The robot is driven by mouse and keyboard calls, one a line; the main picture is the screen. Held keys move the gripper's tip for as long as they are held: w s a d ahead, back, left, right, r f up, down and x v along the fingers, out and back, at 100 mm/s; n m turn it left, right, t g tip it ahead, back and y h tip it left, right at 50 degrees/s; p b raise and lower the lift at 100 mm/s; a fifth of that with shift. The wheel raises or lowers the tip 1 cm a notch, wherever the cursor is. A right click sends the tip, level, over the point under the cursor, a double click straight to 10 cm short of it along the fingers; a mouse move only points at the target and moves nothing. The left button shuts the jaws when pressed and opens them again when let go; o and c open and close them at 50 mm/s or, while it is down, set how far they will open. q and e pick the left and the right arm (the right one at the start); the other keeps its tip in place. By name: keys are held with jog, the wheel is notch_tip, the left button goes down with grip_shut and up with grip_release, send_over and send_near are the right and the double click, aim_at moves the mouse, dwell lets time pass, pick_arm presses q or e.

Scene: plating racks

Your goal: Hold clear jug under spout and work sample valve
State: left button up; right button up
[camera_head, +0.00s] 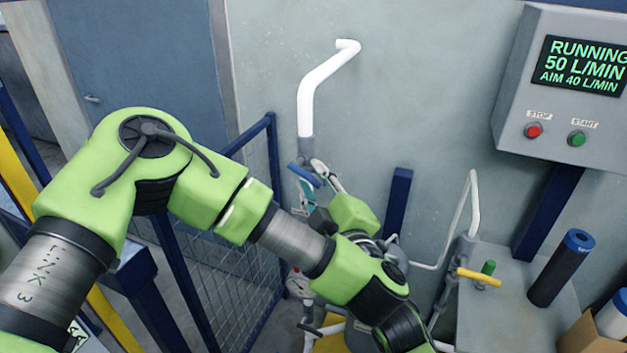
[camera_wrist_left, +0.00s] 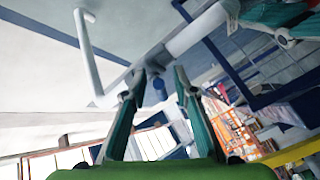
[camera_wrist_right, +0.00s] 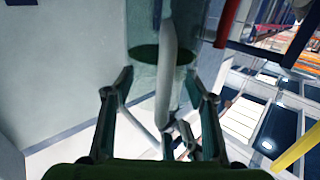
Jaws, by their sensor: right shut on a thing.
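The blue valve handle (camera_head: 303,175) sits below the white spout pipe (camera_head: 315,90) on the wall. My left gripper (camera_head: 325,178) is close beside the handle. In the left wrist view the left gripper (camera_wrist_left: 160,73) has its fingers apart, with a small blue end (camera_wrist_left: 158,88) showing between them; contact cannot be told. In the right wrist view the clear jug (camera_wrist_right: 145,25) stands before my right gripper (camera_wrist_right: 165,92), which is shut on its pale handle (camera_wrist_right: 168,60). A dark green ellipse shows in the jug. My left arm hides much of the valve area in the head view.
A grey control box (camera_head: 515,100) reads "RUNNING 50 L/MIN, AIM 40 L/MIN", with a red stop button (camera_head: 533,131) and green start button (camera_head: 577,139). A yellow lever (camera_head: 478,277) and dark cylinder (camera_head: 562,268) are at right. A blue mesh fence (camera_head: 225,250) stands left of the spout.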

jog(key=shift+r, duration=0.1)
pick_arm(q)
grip_shut()
jog(key=r+n+g+h, duration=0.2)
jog(key=n, duration=0.1)
jog(key=shift+s+d+g, duration=0.1)
jog(key=shift+d+g, duration=0.1)
jog(key=shift+g, duration=0.1)
grip_release()
jog(key=shift+s, duration=0.1)
jog(key=v, duration=1.1)
jog(key=shift+s+d, duration=0.2)
jog(key=shift+s, duration=0.15)
